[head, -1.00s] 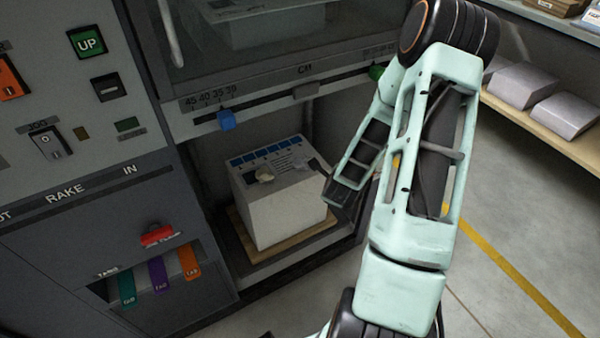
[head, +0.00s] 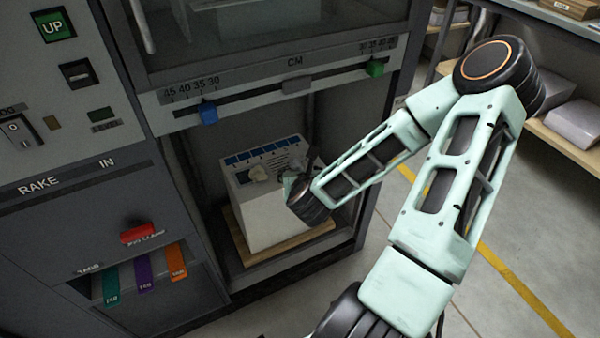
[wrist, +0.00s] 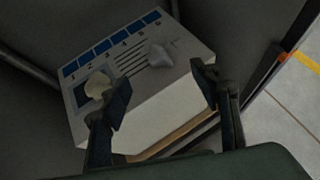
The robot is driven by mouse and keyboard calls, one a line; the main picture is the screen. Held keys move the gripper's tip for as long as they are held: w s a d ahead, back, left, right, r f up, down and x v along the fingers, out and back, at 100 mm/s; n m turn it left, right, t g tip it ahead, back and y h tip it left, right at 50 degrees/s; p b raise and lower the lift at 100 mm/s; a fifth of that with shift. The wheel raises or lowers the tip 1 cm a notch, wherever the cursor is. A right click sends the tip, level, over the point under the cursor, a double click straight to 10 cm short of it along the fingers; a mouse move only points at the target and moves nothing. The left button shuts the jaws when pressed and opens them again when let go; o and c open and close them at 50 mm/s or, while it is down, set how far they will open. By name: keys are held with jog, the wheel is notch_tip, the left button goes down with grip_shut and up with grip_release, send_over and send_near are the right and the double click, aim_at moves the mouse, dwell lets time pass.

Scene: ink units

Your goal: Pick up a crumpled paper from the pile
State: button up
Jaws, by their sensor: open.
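The pile is a white block-like stack of paper (head: 265,215) with a printed sheet on top; it also shows in the wrist view (wrist: 150,115). A cream crumpled paper (wrist: 97,86) lies on the top beside the numbered blue boxes, partly behind my left finger. A greyish-white crumpled paper (wrist: 160,56) lies farther back on the printed lines, beyond the gap between my fingers. My gripper (wrist: 161,84) is open and empty over the pile's near side. In the head view my arm hides much of it.
The pile stands on a wooden board (head: 285,250) inside a dark machine bay, under a scale rail with a blue slider (head: 208,112) and a green slider (head: 375,67). The bay's walls stand close at the sides. Open floor lies to the right.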

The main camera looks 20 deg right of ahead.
aim_at(298, 165)
jog(key=b+x, duration=0.3)
jog(key=x, duration=0.7)
jog(key=shift+w+f, duration=0.2)
jog(key=c, duration=1.2)
